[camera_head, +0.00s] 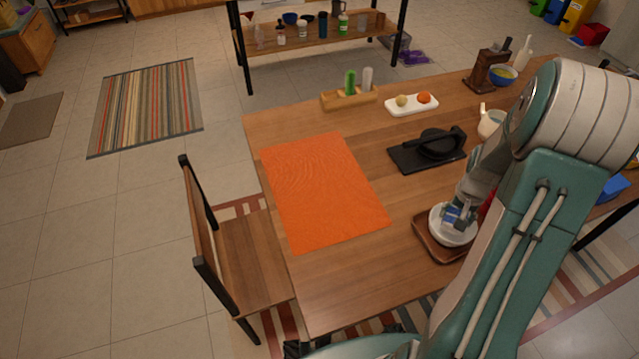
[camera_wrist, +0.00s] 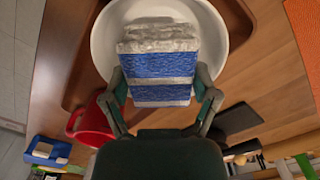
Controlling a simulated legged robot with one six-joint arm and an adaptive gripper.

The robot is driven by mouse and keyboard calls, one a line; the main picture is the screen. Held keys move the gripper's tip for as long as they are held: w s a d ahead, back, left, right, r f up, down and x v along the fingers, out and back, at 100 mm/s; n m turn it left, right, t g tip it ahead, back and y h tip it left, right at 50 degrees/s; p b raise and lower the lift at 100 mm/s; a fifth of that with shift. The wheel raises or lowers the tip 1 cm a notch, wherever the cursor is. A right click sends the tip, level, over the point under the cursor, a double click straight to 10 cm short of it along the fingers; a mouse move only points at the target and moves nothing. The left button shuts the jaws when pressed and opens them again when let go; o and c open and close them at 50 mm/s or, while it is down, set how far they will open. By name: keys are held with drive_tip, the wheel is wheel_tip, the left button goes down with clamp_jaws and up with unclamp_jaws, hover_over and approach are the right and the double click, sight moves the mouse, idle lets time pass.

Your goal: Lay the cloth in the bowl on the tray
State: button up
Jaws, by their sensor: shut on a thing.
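The cloth (camera_wrist: 160,62) is a folded block with blue and grey-white bands. My gripper (camera_wrist: 162,88) is shut on it, with one finger at each side. The cloth is over the white bowl (camera_wrist: 104,45) in the wrist view, its far end within the bowl's outline. I cannot tell whether it touches the inside. In the head view the bowl (camera_head: 449,232) stands on a brown wooden tray (camera_head: 424,243) at the table's right front. A bit of the blue cloth (camera_head: 453,214) shows there, low at the bowl, below my gripper (camera_head: 463,203). My arm hides part of the tray.
A red mug (camera_wrist: 92,126) stands close beside the tray. An orange mat (camera_head: 322,190) lies flat to the left. A black board with a dark pan-like item (camera_head: 430,148) lies behind. A white dish (camera_head: 411,104) is farther back. The table between mat and tray is clear.

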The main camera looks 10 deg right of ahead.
drive_tip(key=shift+f, duration=0.4)
idle(0.3)
drive_tip(key=o, duration=0.9)
drive_tip(key=shift+c, duration=0.2)
